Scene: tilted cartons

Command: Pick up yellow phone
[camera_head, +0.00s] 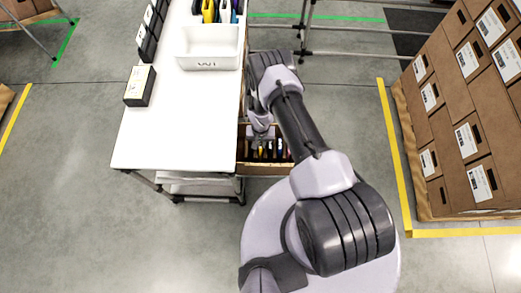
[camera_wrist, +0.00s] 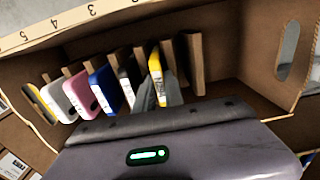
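A yellow phone (camera_wrist: 157,77) stands on edge in a slot of the brown carton (camera_wrist: 250,68) in the wrist view. My gripper (camera_wrist: 159,92) reaches into the carton, with a grey finger on each side of this phone. Whether the fingers press on it or stand slightly apart cannot be told. The phone's lower part is hidden by my gripper. In the head view my gripper (camera_head: 261,136) is over the carton (camera_head: 265,170), beside the white table, and a small yellow edge shows below it. Another yellow-edged item (camera_wrist: 40,101) is at the far left of the row.
Blue (camera_wrist: 101,89), pink (camera_wrist: 80,97) and white (camera_wrist: 60,102) phones and a dark one (camera_wrist: 127,82) stand left of the yellow phone, between cardboard dividers. The carton's right part is empty. The white table (camera_head: 180,135) with a white bin (camera_head: 209,48) adjoins the carton.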

